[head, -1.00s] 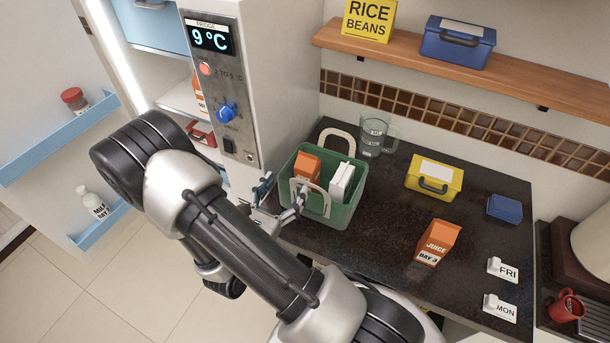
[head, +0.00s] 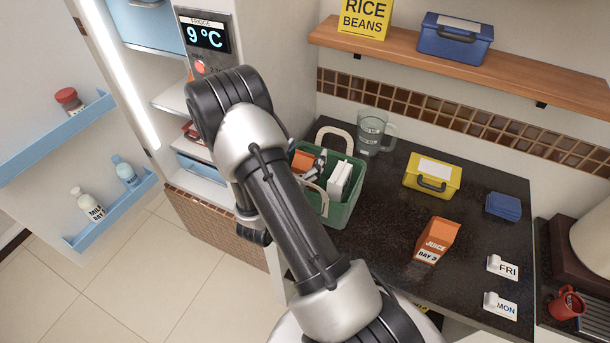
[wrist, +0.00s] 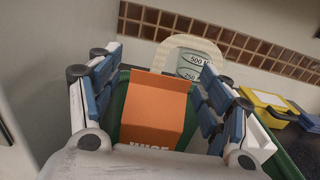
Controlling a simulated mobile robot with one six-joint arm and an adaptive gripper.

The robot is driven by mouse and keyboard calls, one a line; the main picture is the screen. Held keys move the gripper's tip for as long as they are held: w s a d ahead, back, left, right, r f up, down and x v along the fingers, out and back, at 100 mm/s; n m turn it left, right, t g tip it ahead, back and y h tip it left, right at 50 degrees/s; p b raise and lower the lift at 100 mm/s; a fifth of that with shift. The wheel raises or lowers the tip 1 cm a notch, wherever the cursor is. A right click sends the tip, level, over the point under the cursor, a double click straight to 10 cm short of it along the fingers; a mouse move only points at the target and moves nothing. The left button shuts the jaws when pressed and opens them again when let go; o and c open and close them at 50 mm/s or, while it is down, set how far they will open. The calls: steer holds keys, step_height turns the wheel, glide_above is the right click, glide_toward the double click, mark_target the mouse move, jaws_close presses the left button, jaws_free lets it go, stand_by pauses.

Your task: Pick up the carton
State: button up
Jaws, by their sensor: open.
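An orange carton (head: 302,160) stands in the green basket (head: 347,205) on the dark counter. In the wrist view this carton (wrist: 152,105) is upright and faces me, with part of the word JUICE at its bottom edge. My gripper (wrist: 160,62) is open, with one blue-padded finger on each side of the carton. A gap shows on both sides near the top; the carton's lower part is hidden. In the head view my arm partly covers the basket and gripper. A second orange carton (head: 436,241), marked JUICE DAY 3, stands on the open counter.
A white item (head: 340,180) stands beside the carton in the basket, whose pale handles (head: 334,137) stick up. A measuring jug (head: 372,132) is just behind. A yellow box (head: 432,175) stands to the right. The fridge body is close on the left.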

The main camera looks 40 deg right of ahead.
jaws_close()
stand_by(0.9)
